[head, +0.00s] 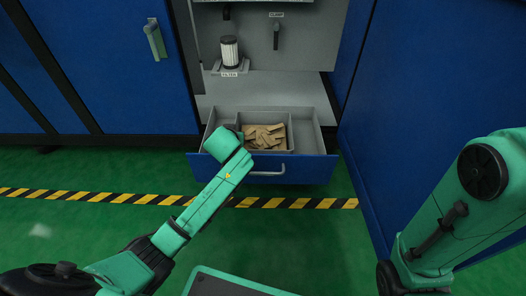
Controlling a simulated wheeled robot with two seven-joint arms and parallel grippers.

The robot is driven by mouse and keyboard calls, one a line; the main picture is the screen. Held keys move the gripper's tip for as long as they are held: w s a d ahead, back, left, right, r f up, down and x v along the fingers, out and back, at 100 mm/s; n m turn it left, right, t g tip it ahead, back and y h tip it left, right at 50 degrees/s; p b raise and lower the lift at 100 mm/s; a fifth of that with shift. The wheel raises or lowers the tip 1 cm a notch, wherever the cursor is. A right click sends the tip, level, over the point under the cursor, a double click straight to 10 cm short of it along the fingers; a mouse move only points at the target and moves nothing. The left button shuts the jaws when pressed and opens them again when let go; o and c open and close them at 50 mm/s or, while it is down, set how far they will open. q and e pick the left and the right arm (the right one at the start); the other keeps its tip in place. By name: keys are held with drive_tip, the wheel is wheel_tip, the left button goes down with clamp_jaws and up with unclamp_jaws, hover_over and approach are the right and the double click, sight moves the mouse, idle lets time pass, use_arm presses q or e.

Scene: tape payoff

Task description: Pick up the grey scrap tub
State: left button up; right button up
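The drawer has a blue front with a grey handle (268,172). Above it is a grey bay with a white ribbed filter (229,51) on a stand and a dark lever (276,37). A blue door (115,65) stands left. A striped floor line (290,203) crosses the open green floor.

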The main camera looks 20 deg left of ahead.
use_arm(q)
drive_tip(key=shift+r, duration=0.1)
clamp_jaws()
idle(1.3)
